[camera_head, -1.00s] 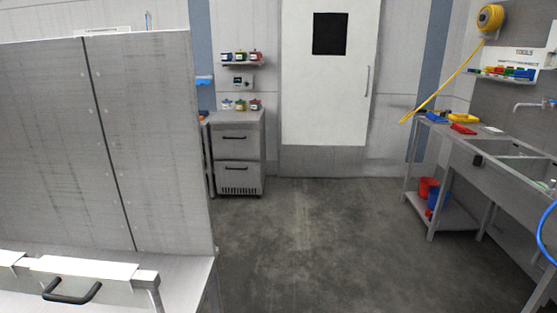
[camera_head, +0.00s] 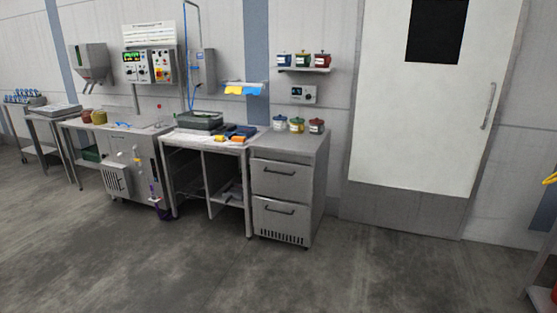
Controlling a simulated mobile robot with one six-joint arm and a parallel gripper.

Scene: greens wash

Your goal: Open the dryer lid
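I cannot make out a dryer or its lid for certain in the head view. A steel machine cabinet (camera_head: 130,170) with a vented front stands against the back wall at left; I cannot tell whether it has a lid. My gripper is not in view.
A steel two-drawer cabinet (camera_head: 283,205) stands right of an open-front worktable (camera_head: 205,140) with a tray, cloths and tools on it. A control panel (camera_head: 149,67) hangs on the wall. A white door (camera_head: 415,140) is shut at right. The grey floor (camera_head: 270,280) in front is clear.

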